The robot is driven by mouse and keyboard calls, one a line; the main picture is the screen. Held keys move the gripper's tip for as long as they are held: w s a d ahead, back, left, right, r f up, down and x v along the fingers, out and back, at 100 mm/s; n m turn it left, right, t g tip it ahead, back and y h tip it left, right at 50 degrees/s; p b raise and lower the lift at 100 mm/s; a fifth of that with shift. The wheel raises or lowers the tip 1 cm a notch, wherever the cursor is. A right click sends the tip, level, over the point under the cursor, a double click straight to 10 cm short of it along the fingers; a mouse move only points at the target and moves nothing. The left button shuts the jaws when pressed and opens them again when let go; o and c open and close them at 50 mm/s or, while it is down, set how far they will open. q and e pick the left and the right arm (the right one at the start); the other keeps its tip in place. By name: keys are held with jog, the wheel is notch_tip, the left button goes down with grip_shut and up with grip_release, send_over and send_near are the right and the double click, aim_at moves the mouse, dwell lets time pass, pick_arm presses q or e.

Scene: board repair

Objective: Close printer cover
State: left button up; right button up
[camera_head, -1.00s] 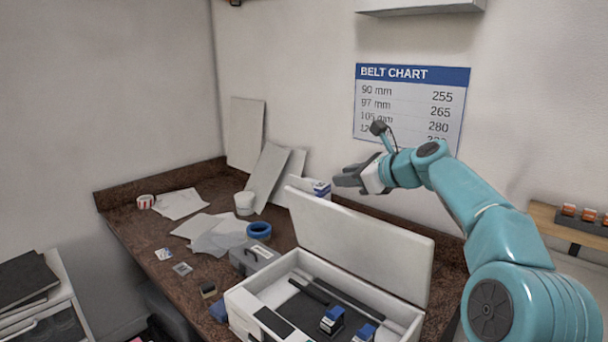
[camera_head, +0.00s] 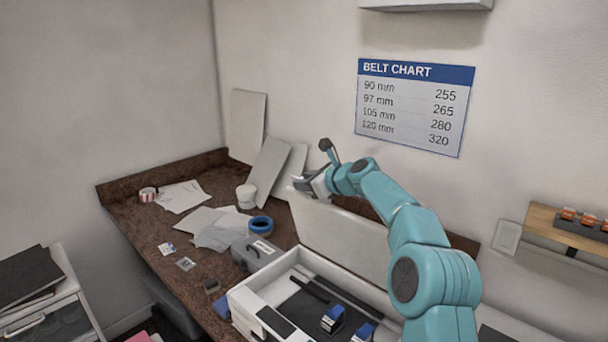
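The white printer (camera_head: 248,302) stands on the brown counter at the bottom centre. Its cover (camera_head: 345,237) is raised, a long white panel standing at the back of the printer. The inside is exposed, with dark bars and two blue-and-white cartridges (camera_head: 333,318). My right gripper (camera_head: 300,184) is at the upper left end of the cover, at its top edge; I cannot tell whether it touches. Its fingers are small and partly hidden, so their opening is unclear. My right arm hides the cover's right end and part of the printer. My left gripper is out of view.
A grey box (camera_head: 254,253), blue tape roll (camera_head: 260,225), white cup (camera_head: 246,196) and papers lie left of the printer. White boards (camera_head: 248,127) lean on the wall. A wall shelf (camera_head: 545,219) with small orange-topped jars is at right.

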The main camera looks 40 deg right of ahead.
jog(key=shift+x, duration=1.15)
jog(key=shift+w+a+f, duration=0.1)
jog(key=shift+f, duration=0.05)
jog(key=shift+a, duration=0.15)
jog(key=shift+s+r, duration=0.3)
jog(key=shift+s, duration=0.15)
jog(key=shift+s+d, duration=0.1)
jog(key=shift+d, duration=0.2)
jog(key=c, duration=0.5)
jog(key=shift+f, duration=0.15)
grip_shut()
jog(key=shift+a, duration=0.15)
